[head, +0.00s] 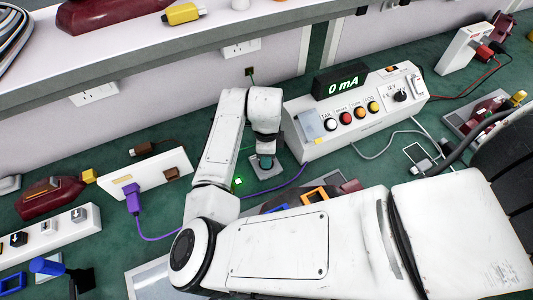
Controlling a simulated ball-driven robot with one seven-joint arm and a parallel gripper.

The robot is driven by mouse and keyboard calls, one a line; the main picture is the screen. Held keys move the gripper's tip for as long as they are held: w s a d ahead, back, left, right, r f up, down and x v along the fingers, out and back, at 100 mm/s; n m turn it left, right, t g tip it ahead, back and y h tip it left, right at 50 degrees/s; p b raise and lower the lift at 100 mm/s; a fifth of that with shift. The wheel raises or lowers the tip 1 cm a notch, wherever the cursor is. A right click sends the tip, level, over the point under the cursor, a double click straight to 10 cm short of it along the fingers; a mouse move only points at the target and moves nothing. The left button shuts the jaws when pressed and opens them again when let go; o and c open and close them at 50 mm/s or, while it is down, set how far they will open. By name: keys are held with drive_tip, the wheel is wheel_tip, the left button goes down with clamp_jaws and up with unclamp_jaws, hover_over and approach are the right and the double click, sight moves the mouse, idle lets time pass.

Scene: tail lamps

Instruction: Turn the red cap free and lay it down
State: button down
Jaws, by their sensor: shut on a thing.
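My gripper (266,161) is at the end of my white arm, pointing down over a small pale grey square plate (268,172) on the green bench. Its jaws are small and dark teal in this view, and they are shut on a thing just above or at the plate. The jaws and wrist hide what is held, and I cannot tell its colour or whether it touches the plate. I cannot make out the red cap anywhere with certainty.
A white console (350,127) with a "0 mA" display (342,82) and coloured buttons stands right of the gripper. A white upright panel (158,172) with a purple plug and cable stands to the left. A shelf edge runs above.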

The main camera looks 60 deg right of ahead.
drive_tip(key=shift+r+p, duration=1.3)
drive_tip(key=shift+r, duration=0.25)
drive_tip(key=shift+r+p, duration=0.7)
drive_tip(key=shift+r, duration=0.15)
